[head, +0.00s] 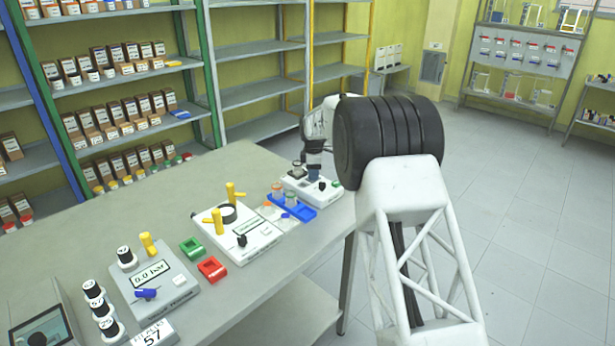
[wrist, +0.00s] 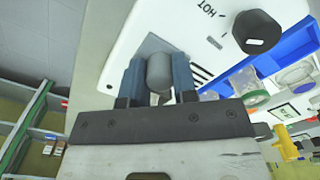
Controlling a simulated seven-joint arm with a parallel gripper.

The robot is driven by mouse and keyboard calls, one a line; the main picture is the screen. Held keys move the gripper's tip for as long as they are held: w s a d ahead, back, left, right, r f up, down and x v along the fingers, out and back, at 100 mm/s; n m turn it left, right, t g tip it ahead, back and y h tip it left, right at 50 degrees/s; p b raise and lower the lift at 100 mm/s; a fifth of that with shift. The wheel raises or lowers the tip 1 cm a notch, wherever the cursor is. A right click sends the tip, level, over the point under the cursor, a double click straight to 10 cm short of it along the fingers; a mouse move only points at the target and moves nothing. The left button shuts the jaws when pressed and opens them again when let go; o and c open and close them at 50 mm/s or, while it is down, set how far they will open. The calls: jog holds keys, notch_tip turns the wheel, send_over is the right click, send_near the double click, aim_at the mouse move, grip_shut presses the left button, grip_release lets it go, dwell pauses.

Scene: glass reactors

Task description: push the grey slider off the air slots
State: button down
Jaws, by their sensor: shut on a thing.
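The grey slider (wrist: 158,72) shows in the wrist view as a rounded grey knob on a grey plate, set on a white device (wrist: 125,50). My gripper (wrist: 159,80) has its two blue fingers on either side of the knob and is shut on it. Dark air slots (wrist: 199,73) show just right of the right finger; whether the slider's plate covers others is hidden. In the head view the white device (head: 297,186) stands at the table's far right corner, with my gripper (head: 314,172) over it. The slider cannot be made out there.
A black knob (wrist: 257,32) stands on the device beside the word HOT. A blue tray (head: 292,207) with small round containers sits close in front of the device. A white unit with yellow handles (head: 238,232) stands nearer. Open floor lies right of the table.

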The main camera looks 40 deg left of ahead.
jog(key=shift+w+r, duration=0.1)
jog(key=shift+w, duration=0.05)
jog(key=c, duration=1.2)
grip_release()
jog(key=shift+o, duration=0.2)
jog(key=shift+r, duration=3.85)
